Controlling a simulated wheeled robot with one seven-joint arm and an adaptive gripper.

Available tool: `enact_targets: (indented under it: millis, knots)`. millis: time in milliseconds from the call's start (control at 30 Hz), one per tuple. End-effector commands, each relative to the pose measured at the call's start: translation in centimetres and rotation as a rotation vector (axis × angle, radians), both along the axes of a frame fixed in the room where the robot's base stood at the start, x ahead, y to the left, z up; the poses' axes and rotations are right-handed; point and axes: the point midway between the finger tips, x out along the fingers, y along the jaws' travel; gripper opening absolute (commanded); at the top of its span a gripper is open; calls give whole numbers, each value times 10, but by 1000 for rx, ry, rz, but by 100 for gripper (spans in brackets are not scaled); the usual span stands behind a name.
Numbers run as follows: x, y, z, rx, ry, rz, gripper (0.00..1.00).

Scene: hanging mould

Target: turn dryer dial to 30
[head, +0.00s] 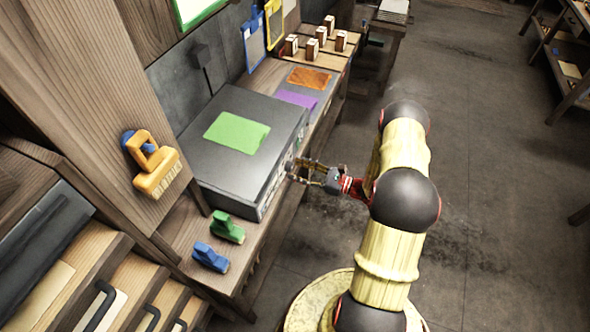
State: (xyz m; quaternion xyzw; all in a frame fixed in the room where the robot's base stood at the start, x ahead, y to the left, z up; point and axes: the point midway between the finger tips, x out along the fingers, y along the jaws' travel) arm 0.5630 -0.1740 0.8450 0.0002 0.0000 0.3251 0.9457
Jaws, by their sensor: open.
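The dryer looks to be the dark grey box (225,160) on the wooden bench, with a green sheet (237,132) on its top. Its front panel (272,190) faces right and shows only at a steep angle. Small light details show on that panel, but I cannot make out the dial or its setting. My gripper (305,172) is open, with its fingers pointing left at the upper part of the front panel. The fingertips are close to the panel; I cannot tell whether they touch it. Nothing shows between the fingers.
A green block-like object (227,228) and a blue one (210,257) stand on the bench near the box. An orange brush (152,165) hangs on the wooden cabinet. Orange (309,78) and purple (297,99) sheets lie beyond the box. The floor (490,200) at right is clear.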

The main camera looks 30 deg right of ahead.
Motion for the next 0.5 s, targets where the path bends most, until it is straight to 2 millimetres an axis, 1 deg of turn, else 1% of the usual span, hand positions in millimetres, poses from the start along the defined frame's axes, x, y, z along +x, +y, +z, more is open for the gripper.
enact_targets:
  millis: [100,200,433,500]
  knots:
    - [8,7,0,0,0,1,49]
    - [11,9,0,0,0,1,49]
    - [12,9,0,0,0,0,49]
    - [12,9,0,0,0,0,46]
